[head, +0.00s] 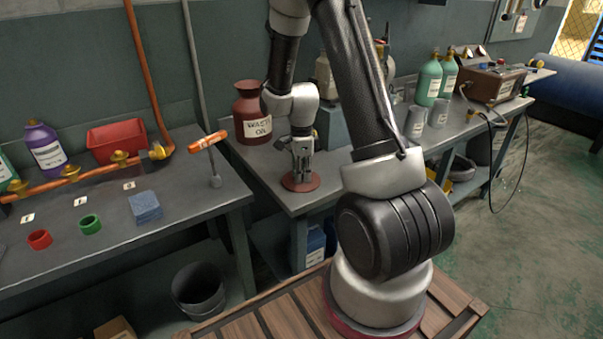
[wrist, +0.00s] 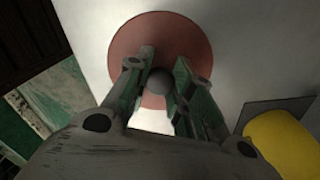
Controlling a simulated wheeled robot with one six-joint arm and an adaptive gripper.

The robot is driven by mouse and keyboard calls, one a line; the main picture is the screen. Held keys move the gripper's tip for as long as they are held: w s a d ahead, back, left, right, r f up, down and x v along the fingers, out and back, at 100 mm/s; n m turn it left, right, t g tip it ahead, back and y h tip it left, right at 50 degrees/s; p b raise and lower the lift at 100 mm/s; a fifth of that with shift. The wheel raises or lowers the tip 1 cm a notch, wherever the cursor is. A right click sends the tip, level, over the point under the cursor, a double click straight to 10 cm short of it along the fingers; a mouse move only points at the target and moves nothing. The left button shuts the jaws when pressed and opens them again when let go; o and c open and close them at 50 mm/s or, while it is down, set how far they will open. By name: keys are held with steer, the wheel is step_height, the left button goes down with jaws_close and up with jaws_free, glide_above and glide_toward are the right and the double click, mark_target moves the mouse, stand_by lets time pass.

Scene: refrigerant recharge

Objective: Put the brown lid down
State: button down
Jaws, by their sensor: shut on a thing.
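The brown lid (head: 290,185) is a flat reddish-brown disc at the front left part of the right-hand bench. My gripper (head: 302,178) points down over its middle. In the wrist view the lid (wrist: 128,38) shows a round grey knob at its centre, between the two fingers. My gripper (wrist: 159,72) is shut on that knob. The lid looks level and is at or very close to the bench top; I cannot tell whether it touches. The fingers hide part of the disc.
A red-brown waste oil jug (head: 252,112) stands behind and left of the lid. The right-hand bench (head: 268,158) has bare top around the lid. Grey cups (head: 415,122) and green bottles (head: 428,80) stand further right. A yellow object (wrist: 280,142) shows at lower right in the wrist view.

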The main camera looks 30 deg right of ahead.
steer(key=shift+f, duration=0.15)
steer(key=c, duration=1.2)
jaws_free()
steer(key=shift+c, duration=0.2)
step_height(320, 180, up, 12)
steer(key=s+a+r+n+t, duration=0.2)
steer(key=s+a+r+n, duration=0.1)
steer(key=s+r+n, duration=0.85)
steer(key=s+a+r+n+t, duration=0.2)
steer(key=s+r+n, duration=0.3)
steer(key=s+n, duration=0.5)
steer(key=shift+s+r+n, duration=0.15)
steer(key=shift+s+n, duration=0.2)
steer(key=shift+s, duration=0.8)
